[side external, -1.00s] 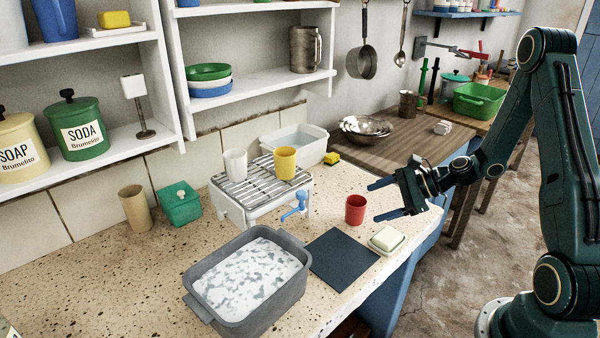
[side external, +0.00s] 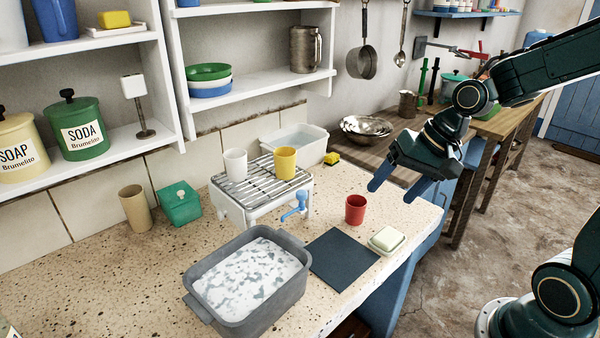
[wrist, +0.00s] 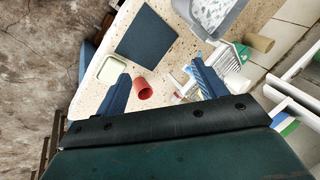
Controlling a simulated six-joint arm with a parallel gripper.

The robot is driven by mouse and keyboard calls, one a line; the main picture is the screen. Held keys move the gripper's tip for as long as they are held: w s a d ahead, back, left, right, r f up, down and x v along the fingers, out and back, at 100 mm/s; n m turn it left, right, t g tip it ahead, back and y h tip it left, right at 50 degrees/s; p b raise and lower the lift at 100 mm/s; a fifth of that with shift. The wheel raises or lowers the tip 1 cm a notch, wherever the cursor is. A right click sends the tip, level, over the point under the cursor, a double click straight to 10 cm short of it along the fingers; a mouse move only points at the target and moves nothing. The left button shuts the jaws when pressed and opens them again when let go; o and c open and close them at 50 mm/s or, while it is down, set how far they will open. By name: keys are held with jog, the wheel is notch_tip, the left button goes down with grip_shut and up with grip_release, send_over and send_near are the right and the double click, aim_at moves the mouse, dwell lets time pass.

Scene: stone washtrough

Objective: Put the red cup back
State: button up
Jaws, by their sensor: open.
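The red cup (side external: 355,209) stands upright on the speckled stone counter, between the white rack and the soap dish. It also shows in the wrist view (wrist: 144,90), between my two blue fingers and beyond their tips, closer to the left one. My gripper (side external: 397,190) is open and empty, above and to the right of the cup, with its fingers pointing down. A blue tap (side external: 297,205) sticks out of the rack's front.
A grey tub (side external: 248,290) of suds stands at the front, beside a dark mat (side external: 343,258). A soap dish (side external: 387,240) sits at the counter's right edge. A tan cup (side external: 136,208), green box (side external: 180,203) and white basin (side external: 296,143) stand along the wall.

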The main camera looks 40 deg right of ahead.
jog(key=s+r+n+h, duration=0.1)
jog(key=s+r+n, duration=0.2)
jog(key=s, duration=0.3)
jog(key=s+a+r+n+t+h, duration=0.1)
jog(key=s+r+n, duration=0.3)
jog(key=s, duration=0.2)
jog(key=shift+s+a+r+h, duration=0.2)
jog(key=shift+s+r+h, duration=0.05)
jog(key=shift+s+h, duration=0.15)
jog(key=shift+w, duration=0.1)
dwell(0.6)
